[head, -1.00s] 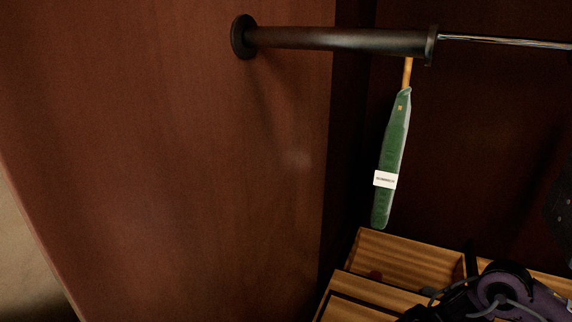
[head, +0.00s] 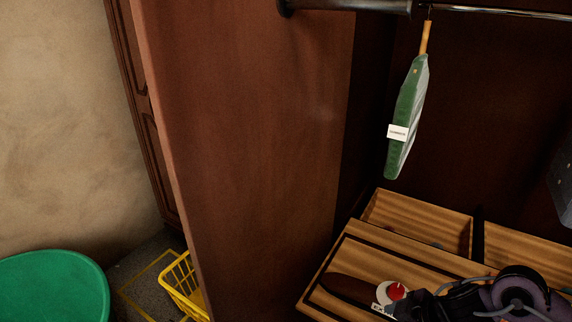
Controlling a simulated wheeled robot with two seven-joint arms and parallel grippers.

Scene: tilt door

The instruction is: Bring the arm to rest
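Neither of my grippers shows in the head view, and no part of my arms is clearly visible. The view looks into a dark reddish-brown wooden wardrobe. Its side panel (head: 250,150) fills the middle of the picture. A green umbrella-like item (head: 408,105) with a white label hangs from the metal rail (head: 500,12) at the top.
Wooden drawers (head: 415,222) are at the lower right, with purple headphones (head: 520,290) and a red-and-white round item (head: 393,292). A green tub (head: 50,285) and a yellow basket (head: 183,285) stand on the floor at left. The beige wall (head: 60,120) is behind them.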

